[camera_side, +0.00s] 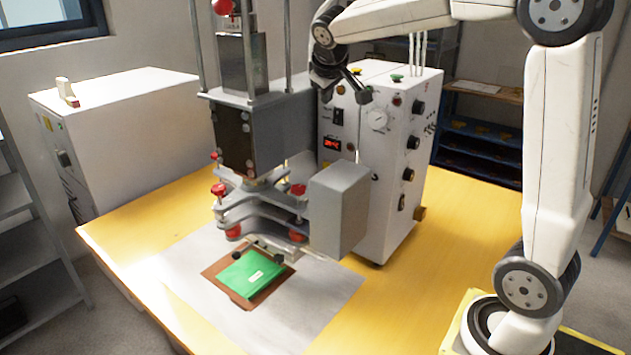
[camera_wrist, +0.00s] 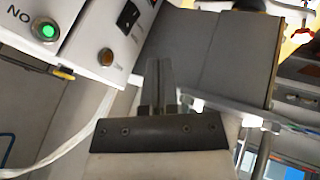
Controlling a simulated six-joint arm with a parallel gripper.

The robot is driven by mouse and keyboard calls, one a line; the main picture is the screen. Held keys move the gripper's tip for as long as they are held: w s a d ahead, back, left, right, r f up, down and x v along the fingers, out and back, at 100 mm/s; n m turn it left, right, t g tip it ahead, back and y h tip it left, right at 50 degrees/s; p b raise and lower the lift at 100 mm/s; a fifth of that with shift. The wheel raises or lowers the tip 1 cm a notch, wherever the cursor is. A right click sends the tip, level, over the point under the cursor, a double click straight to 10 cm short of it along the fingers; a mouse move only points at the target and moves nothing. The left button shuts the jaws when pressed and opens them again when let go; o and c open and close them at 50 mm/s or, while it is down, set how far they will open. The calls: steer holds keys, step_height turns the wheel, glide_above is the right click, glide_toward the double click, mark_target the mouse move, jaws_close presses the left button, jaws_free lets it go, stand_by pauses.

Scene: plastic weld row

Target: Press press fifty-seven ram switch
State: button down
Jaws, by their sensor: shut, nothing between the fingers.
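The press (camera_side: 238,140) stands on the yellow table, with its white control box (camera_side: 400,150) to the right. The box front carries a black rocker switch (camera_side: 338,116), a lit red display (camera_side: 332,144) and several knobs. No label marks which control is the ram switch. My gripper (camera_side: 362,93) is at the upper front of the box, near its top edge. In the wrist view, my gripper's fingers (camera_wrist: 160,84) are shut and empty. There the panel shows a lit green button (camera_wrist: 45,31), an amber button (camera_wrist: 106,57) and the black rocker (camera_wrist: 128,17), all apart from the fingertips.
A green piece (camera_side: 252,274) lies on a brown plate below the press, on a grey mat (camera_side: 325,290). A grey block (camera_side: 338,210) juts out before the control box. A white cabinet (camera_side: 125,130) stands at left.

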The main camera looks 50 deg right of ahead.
mark_target(334, 119)
steer(key=shift+v, duration=1)
steer(key=shift+a+f, duration=0.25)
steer(key=shift+f, duration=0.4)
steer(key=shift+w+f, duration=0.1)
steer(key=shift+w+d+f, duration=0.6)
steer(key=shift+d+f, duration=0.8)
steer(key=shift+w+d+f, duration=0.55)
steer(key=shift+d+f, duration=0.9)
steer(key=shift+w+d+f, duration=0.6)
steer(key=shift+d+f, duration=0.8)
